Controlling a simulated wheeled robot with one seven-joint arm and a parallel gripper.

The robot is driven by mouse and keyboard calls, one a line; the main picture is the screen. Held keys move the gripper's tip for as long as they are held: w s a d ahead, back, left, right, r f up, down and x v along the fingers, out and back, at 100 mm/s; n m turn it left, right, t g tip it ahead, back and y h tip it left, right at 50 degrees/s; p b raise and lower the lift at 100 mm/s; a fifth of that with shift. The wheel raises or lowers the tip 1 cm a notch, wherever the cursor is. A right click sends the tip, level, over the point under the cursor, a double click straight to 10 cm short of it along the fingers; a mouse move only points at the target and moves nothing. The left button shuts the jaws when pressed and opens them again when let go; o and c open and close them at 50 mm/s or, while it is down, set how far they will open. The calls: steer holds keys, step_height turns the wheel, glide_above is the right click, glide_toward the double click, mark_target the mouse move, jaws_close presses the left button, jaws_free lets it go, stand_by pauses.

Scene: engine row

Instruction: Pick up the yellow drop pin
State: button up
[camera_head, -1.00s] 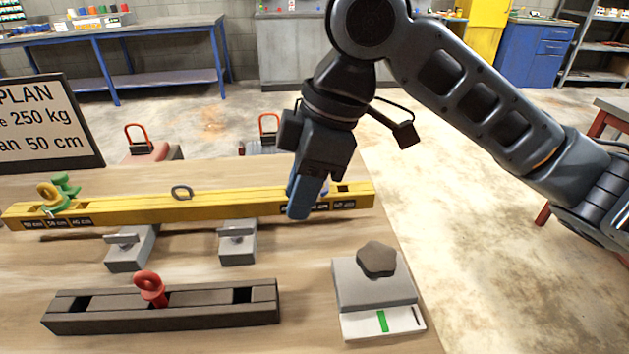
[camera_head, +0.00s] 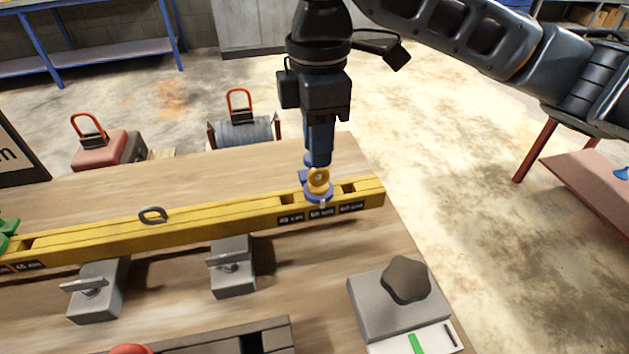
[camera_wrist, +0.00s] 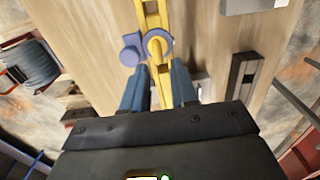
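A yellow drop pin with a ring head (camera_head: 319,179) stands in the right part of the yellow beam (camera_head: 200,228), with blue parts (camera_head: 304,177) around and beside it. In the wrist view, the yellow ring (camera_wrist: 158,46) lies just ahead of my fingertips, near the gap between them, with a blue disc (camera_wrist: 130,50) to its left. My gripper (camera_head: 318,162) points down just above the pin.
Green hardware (camera_head: 8,235) sits at the beam's left end. Grey clamp blocks (camera_head: 233,275) are in front, with a grey block (camera_head: 385,305) bearing a dark lump at right. The bench behind the beam is clear.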

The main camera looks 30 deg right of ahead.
mark_target(319, 170)
steer(key=f, duration=0.5)
steer(key=shift+w+d+f, duration=0.1)
steer(key=shift+d+f, duration=0.1)
steer(key=shift+f, duration=0.15)
steer(key=shift+c, duration=0.2)
jaws_close()
